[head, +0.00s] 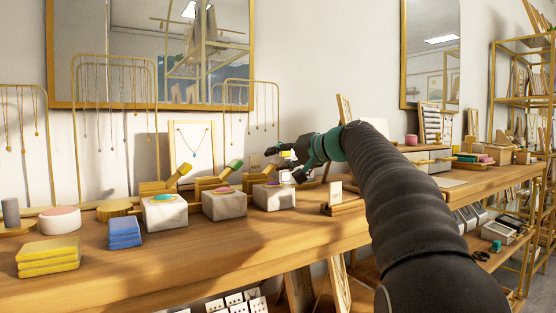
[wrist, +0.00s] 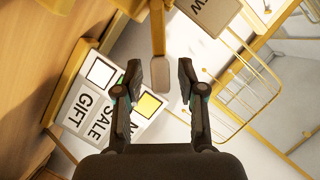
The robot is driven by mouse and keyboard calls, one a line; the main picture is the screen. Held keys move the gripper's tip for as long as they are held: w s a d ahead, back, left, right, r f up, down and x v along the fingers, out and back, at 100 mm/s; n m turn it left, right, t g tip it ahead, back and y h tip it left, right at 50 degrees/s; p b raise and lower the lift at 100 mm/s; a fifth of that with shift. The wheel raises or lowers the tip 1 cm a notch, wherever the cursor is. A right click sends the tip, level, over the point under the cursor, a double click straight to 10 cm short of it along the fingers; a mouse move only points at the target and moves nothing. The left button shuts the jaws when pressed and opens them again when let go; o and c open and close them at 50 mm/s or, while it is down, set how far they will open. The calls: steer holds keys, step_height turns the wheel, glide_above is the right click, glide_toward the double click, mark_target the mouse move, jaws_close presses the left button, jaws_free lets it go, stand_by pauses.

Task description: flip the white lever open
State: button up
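The white lever (wrist: 160,75) is a gold-coloured arm with a pale, whitish end pad, seen in the wrist view. Its pad lies between the two fingers of my gripper (wrist: 160,78), with a visible gap on each side. The fingers are apart and I see no contact. In the head view my gripper (head: 284,163) is over the counter at the rightmost lever stand, and its fingers hide much of that lever. Two similar gold levers stand to its left, one with a yellow tip (head: 184,169) and one with a green tip (head: 236,165).
White blocks with coloured discs (head: 164,211) stand in front of the levers. Yellow (head: 48,256) and blue stacks (head: 124,232) lie at the left. Necklace racks and a necklace display board (head: 192,148) stand behind. A lettered card (wrist: 88,112) shows in the wrist view.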

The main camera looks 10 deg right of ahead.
steer(key=v, duration=1.1)
steer(key=shift+s, duration=0.3)
steer(key=shift+d, duration=0.15)
